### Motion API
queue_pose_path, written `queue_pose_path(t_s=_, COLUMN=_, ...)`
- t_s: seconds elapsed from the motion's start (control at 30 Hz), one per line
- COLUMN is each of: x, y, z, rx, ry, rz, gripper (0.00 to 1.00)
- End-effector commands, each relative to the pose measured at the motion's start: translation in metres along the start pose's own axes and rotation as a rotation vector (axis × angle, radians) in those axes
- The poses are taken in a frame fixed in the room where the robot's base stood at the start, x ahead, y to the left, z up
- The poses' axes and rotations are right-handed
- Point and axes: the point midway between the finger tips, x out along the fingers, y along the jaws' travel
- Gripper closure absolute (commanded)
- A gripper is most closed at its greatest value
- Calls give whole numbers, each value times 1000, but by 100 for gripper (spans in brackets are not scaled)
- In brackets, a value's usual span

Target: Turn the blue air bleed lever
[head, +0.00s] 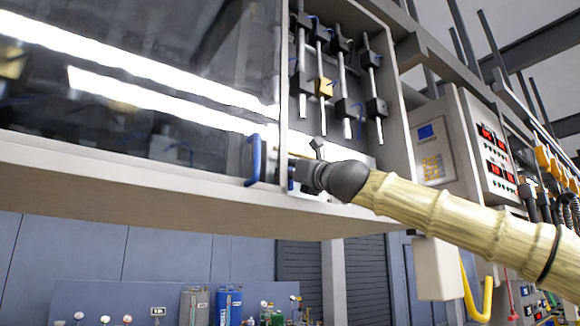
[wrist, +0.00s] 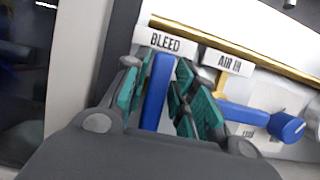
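The blue air bleed lever (wrist: 157,92) stands below the "BLEED" label (wrist: 165,42) in the wrist view. My gripper (wrist: 164,90) has its teal-padded fingers on both sides of the lever, close against it, and appears shut on it. The lever's lower part is hidden behind my gripper's body. In the head view my gripper (head: 297,172) reaches into the lower part of the open cabinet bay, and the bleed lever is mostly hidden there.
A second blue lever (wrist: 262,121) lies to the right, below the "AIR IN" label (wrist: 228,62). A brass pipe (wrist: 235,46) runs above. In the head view, a blue door handle (head: 254,160) is just left of my gripper, and the cabinet's right wall (head: 398,120) is close to my arm.

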Motion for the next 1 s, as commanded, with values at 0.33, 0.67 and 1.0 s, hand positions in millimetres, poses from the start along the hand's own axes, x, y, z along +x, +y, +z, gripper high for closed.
queue_pose_path(t_s=0.33, x=0, y=0, z=0, rx=-1, ry=-1, rz=0, gripper=88)
queue_pose_path(t_s=0.67, x=0, y=-1, z=1, rx=-10, ry=0, rz=3, gripper=100)
queue_pose_path(t_s=1.0, x=2, y=0, z=4, rx=-152, ry=1, rz=60, gripper=100)
